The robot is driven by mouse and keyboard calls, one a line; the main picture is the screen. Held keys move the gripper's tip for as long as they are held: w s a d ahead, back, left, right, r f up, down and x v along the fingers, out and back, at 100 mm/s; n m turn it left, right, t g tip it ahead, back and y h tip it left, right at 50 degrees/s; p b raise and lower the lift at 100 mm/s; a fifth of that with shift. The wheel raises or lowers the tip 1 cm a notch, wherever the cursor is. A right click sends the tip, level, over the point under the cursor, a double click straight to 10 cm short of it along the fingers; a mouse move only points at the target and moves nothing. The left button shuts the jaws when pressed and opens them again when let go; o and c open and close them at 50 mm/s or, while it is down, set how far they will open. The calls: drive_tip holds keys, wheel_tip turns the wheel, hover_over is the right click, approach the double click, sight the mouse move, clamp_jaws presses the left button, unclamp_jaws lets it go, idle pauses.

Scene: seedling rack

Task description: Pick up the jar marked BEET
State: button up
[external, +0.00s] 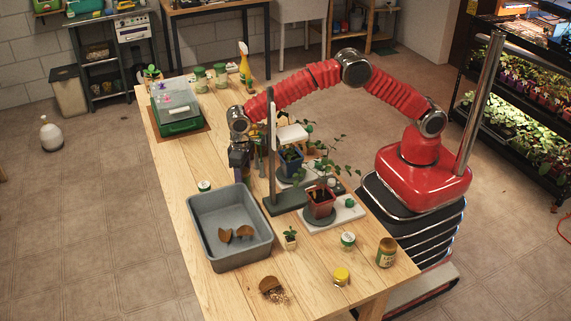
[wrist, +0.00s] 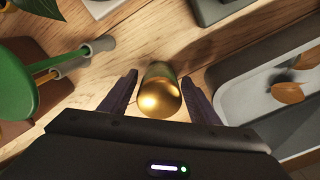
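In the wrist view a jar with a shiny gold lid (wrist: 160,98) stands between the two fingers of my gripper (wrist: 160,84). Its side looks greenish and its label is not visible, so I cannot tell whether it is marked BEET. The fingers are apart, with a narrow gap visible on each side of the lid. In the external view my gripper (external: 238,165) points down at the table just behind the grey tub, and I cannot make out this jar there. Another gold-lidded jar (external: 386,252) with a label stands at the table's near right; its text is too small to read.
The grey tub (external: 213,258) with brown shards is close beside my gripper, on the right in the wrist view (wrist: 232,104). A dark upright stand (external: 271,150) and potted plants (external: 320,203) are to its right.

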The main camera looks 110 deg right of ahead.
drive_tip(key=c, duration=0.9)
drive_tip(key=shift+r, duration=0.15)
drive_tip(key=shift+c, duration=0.2)
wheel_tip(320, 180, up, 10)
drive_tip(key=shift+f, duration=0.1)
idle(0.4)
